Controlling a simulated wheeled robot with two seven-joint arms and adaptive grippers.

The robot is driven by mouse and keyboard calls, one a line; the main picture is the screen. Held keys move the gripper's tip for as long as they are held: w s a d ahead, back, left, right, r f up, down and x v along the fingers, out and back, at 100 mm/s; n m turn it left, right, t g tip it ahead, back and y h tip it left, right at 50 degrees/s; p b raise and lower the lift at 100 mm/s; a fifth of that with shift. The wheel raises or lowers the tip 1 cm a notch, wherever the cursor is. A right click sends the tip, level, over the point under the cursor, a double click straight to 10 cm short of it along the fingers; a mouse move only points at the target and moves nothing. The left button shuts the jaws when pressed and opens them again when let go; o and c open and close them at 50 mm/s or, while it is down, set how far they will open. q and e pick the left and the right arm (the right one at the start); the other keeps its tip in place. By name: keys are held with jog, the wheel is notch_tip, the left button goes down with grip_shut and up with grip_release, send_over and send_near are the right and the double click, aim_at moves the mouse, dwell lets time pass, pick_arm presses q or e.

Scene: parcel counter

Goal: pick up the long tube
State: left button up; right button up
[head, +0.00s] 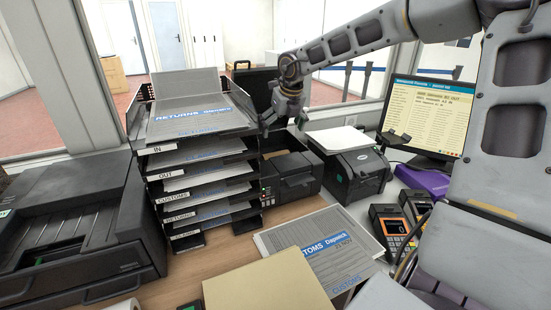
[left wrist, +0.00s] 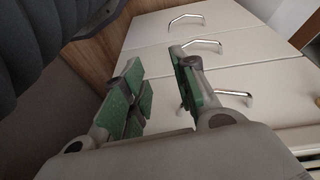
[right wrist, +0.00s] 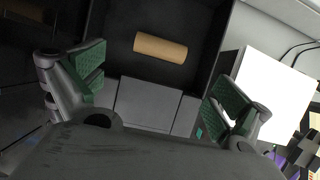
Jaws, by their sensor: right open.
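A tan cylinder (right wrist: 160,46), the only tube-like thing I can make out, lies crosswise inside a dark open-topped recess in the right wrist view. My right gripper (right wrist: 160,92) is open and empty, its green-padded fingers wide apart, with the cylinder beyond them and apart from them. In the head view the right gripper (head: 283,120) points down above the black machine (head: 292,182) beside the paper trays; I cannot tell the cylinder clearly there. My left gripper (left wrist: 158,92) is open and empty in the left wrist view, facing white drawers, and is outside the head view.
A stack of labelled paper trays (head: 203,160) stands left of the right gripper. A label printer (head: 355,175) with a white top stands to its right, before a monitor (head: 430,115). Customs papers (head: 322,250) and a tan folder (head: 268,285) lie in front. White drawers (left wrist: 225,75) have metal handles.

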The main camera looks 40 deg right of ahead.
jog(key=shift+f, duration=0.1)
jog(key=b, duration=0.2)
send_over(276, 153)
jog(key=s, duration=0.2)
jog(key=f, duration=0.6)
jog(key=shift+a+f, duration=0.3)
jog(key=shift+a, duration=0.05)
jog(key=shift+w+f, duration=0.25)
jog(key=shift+f, duration=0.35)
pick_arm(q)
jog(key=shift+s+d+r, duration=0.1)
jog(key=shift+s+r, duration=0.05)
jog(key=shift+r, duration=0.45)
jog(key=shift+s+d+r, duration=0.1)
jog(key=shift+r, duration=0.45)
jog(key=shift+w+t, duration=0.1)
jog(key=shift+t, duration=0.2)
pick_arm(e)
jog(key=shift+d+f, duration=0.1)
